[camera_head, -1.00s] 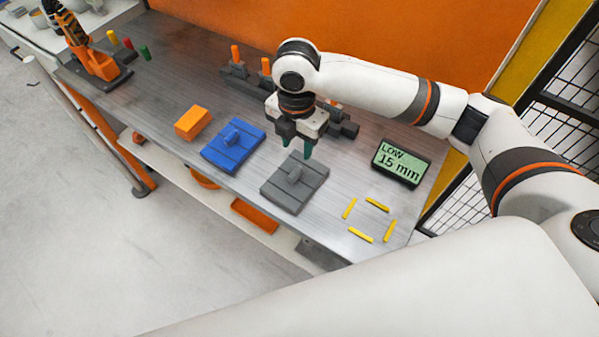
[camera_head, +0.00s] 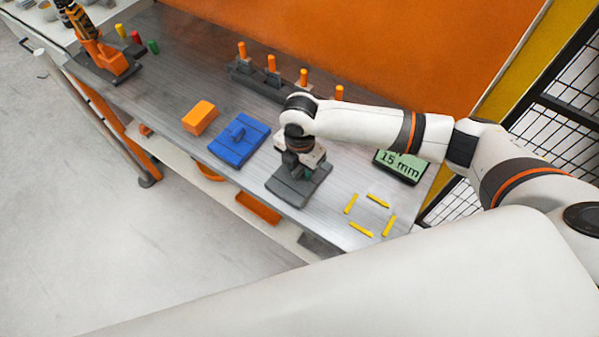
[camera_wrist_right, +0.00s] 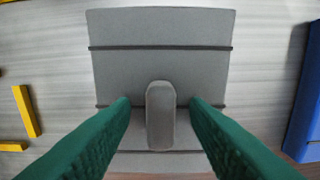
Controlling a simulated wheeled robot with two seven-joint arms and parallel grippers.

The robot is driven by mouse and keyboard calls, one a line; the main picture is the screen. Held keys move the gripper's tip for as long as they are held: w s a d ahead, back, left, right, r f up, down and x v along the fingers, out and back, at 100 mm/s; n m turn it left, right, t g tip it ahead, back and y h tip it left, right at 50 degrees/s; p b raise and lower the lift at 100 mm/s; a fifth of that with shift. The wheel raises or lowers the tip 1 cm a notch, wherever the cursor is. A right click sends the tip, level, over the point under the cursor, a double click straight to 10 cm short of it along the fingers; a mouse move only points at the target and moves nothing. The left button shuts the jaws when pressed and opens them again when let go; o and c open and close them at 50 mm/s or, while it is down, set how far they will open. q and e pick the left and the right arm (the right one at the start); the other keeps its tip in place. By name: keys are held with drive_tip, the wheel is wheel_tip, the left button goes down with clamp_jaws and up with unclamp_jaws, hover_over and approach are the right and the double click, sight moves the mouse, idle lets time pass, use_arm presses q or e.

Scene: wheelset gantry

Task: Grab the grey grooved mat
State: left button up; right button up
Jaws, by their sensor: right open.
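The grey grooved mat (camera_head: 293,190) lies flat on the metal bench, with a raised grey grip on top. In the right wrist view the mat (camera_wrist_right: 160,65) shows dark grooves across it and the upright grip (camera_wrist_right: 161,115) near its middle. My right gripper (camera_head: 300,168) is over the mat and hides part of it in the head view. In the wrist view its two green fingers (camera_wrist_right: 160,118) are open, one on each side of the grip, with a small gap on both sides. My left gripper is not in view.
A blue grooved mat (camera_head: 238,140) and an orange block (camera_head: 200,117) lie to the left. Yellow strips (camera_head: 377,201) lie to the right. A display reading 15 mm (camera_head: 402,164) and a dark rack with orange pegs (camera_head: 272,78) stand behind.

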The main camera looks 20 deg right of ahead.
drive_tip(key=shift+c, duration=0.3)
clamp_jaws()
